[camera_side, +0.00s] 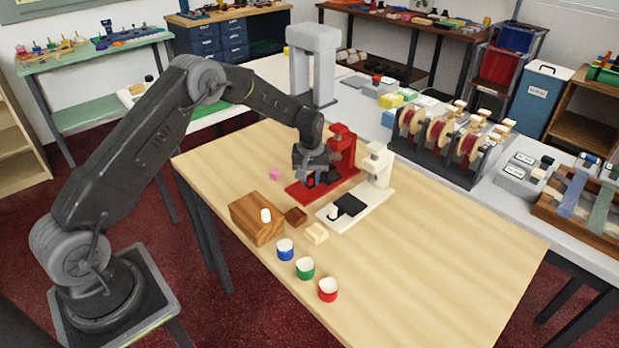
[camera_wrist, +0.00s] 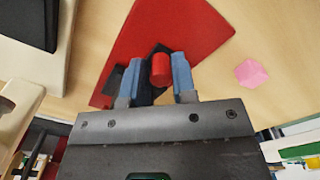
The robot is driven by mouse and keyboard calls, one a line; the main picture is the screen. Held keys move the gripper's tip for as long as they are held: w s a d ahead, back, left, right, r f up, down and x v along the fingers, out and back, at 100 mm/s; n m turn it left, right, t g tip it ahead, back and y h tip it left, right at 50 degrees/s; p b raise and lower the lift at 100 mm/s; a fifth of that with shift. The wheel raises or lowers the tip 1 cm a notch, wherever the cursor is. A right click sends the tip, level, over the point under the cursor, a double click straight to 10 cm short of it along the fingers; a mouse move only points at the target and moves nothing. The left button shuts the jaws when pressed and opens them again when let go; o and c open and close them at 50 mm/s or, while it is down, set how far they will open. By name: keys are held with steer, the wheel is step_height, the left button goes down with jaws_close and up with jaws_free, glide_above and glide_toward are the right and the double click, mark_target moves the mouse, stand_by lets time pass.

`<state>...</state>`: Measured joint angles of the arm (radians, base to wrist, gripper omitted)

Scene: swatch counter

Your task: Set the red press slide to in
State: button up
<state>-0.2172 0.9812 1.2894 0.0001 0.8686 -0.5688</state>
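The red press (camera_side: 342,148) stands on the wooden table with its red base (camera_side: 298,193) extending toward the front left. In the wrist view its red base (camera_wrist: 172,30) carries a dark slide plate (camera_wrist: 150,92) with an upright red knob (camera_wrist: 161,70). My gripper (camera_side: 312,180) is low over the base and hides most of the slide in the side view. In the wrist view my gripper (camera_wrist: 157,75) is open, with the red knob between its blue-grey fingers. The knob is close to the right finger, and a gap shows on its left.
A white press (camera_side: 376,165) with a black pad stands close to the right of the red one. A wooden block (camera_side: 256,218), small brown and cream blocks, and blue, green and red pots (camera_side: 327,290) are in front. A pink piece (camera_side: 275,174) lies left. The table's front right is clear.

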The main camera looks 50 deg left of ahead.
steer(key=shift+o, duration=0.4)
steer(key=shift+r, duration=0.1)
step_height(320, 180, up, 14)
steer(key=shift+f, duration=0.2)
steer(key=shift+c, duration=0.2)
